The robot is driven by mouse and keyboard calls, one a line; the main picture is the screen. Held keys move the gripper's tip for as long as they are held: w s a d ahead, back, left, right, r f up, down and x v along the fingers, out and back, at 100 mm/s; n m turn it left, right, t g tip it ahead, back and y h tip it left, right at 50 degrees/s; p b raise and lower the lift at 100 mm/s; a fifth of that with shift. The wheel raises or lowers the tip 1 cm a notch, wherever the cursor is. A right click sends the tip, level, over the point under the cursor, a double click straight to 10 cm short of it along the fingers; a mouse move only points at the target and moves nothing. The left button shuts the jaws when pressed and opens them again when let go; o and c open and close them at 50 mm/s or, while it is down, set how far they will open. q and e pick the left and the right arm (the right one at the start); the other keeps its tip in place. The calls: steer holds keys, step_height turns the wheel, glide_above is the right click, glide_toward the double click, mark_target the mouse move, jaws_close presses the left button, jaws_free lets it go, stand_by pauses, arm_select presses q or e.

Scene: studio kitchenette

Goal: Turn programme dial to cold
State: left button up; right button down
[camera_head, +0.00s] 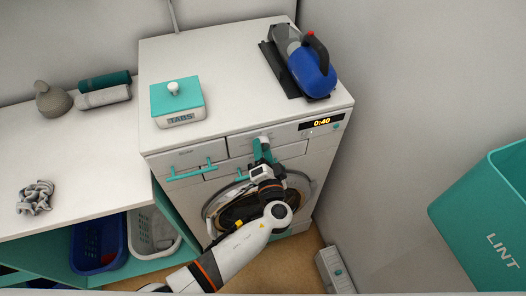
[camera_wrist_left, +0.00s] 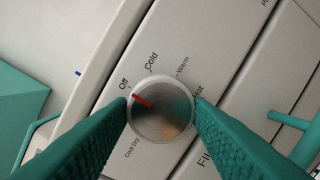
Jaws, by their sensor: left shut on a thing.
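The washing machine (camera_head: 222,142) stands ahead in the head view, its door behind my left arm. In the left wrist view the round metal programme dial (camera_wrist_left: 163,112) sits between the teal fingers of my left gripper (camera_wrist_left: 162,103), which is shut on it, one finger at each side. The dial's red mark points up-left, at or close to the "Off" label (camera_wrist_left: 123,83). The "Cold" label (camera_wrist_left: 151,60) lies clockwise from it, then "Warm" and "Hot". In the head view my left gripper (camera_head: 263,150) is at the front panel and hides the dial. My right gripper is not in view.
A lit display (camera_head: 322,122) reads 0:40 right of the gripper. Teal drawer handles (camera_head: 190,169) stick out to its left. A TABS box (camera_head: 178,101) and a blue iron-like appliance (camera_head: 310,70) stand on top. A teal LINT bin (camera_head: 490,215) is at right.

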arm_select(q)
steer(key=m+g, duration=0.1)
steer(key=m, duration=0.6)
steer(key=shift+r+m+p, duration=0.1)
steer(key=shift+m+p, duration=0.2)
steer(key=shift+p, duration=0.05)
stand_by(0.5)
steer(key=o, duration=1)
